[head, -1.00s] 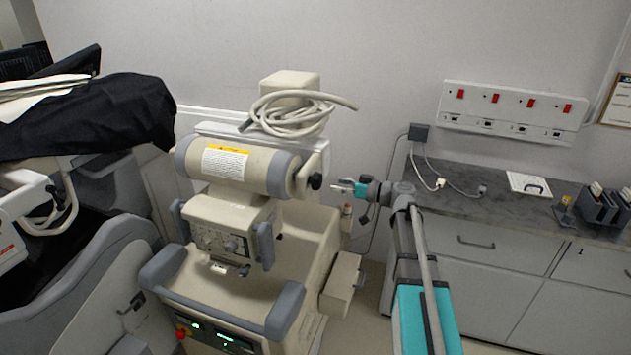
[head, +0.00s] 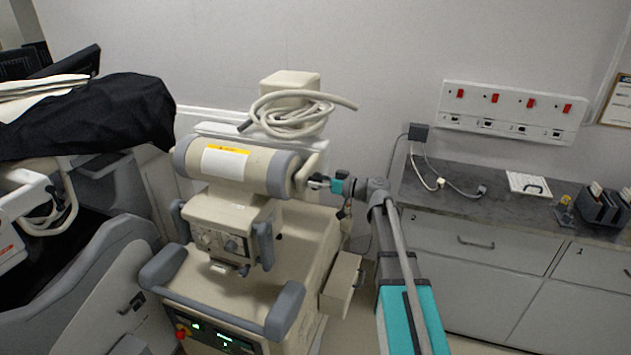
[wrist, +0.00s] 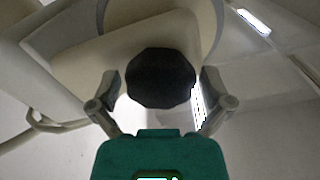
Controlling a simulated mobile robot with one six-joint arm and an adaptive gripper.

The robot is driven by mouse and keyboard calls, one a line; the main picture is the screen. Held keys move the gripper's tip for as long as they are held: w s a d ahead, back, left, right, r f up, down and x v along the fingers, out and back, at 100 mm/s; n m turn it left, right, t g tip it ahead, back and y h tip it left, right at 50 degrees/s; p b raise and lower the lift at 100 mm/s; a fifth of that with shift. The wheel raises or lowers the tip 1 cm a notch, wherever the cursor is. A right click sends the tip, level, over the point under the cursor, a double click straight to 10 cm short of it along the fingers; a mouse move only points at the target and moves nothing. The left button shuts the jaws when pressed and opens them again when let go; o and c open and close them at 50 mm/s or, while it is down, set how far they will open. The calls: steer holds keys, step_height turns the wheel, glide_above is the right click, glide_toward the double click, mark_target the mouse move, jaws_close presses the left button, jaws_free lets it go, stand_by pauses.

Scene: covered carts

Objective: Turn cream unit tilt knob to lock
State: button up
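The cream unit (head: 270,225) stands at the middle, its tube head lying sideways with grey bands. The tilt knob (wrist: 161,78) is black and faceted; it fills the middle of the wrist view. In the head view the knob is mostly hidden by my gripper (head: 317,182) at the right end of the tube head. In the wrist view my gripper (wrist: 160,92) is open, with one finger on each side of the knob. A narrow gap seems to show on both sides; contact cannot be told.
A coiled cream hose (head: 295,115) lies on top of the unit. A grey counter (head: 470,205) with drawers stands at the right, under a wall socket panel (head: 510,110). A cart under a black cover (head: 100,115) stands at the left.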

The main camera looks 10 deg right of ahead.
steer(key=c, duration=0.9)
steer(key=shift+m, duration=0.5)
steer(key=m, duration=0.3)
steer(key=shift+m, duration=0.3)
steer(key=m, duration=0.4)
steer(key=shift+w+d, duration=0.1)
steer(key=m, duration=0.9)
steer(key=shift+f, duration=0.1)
steer(key=shift+m, duration=0.3)
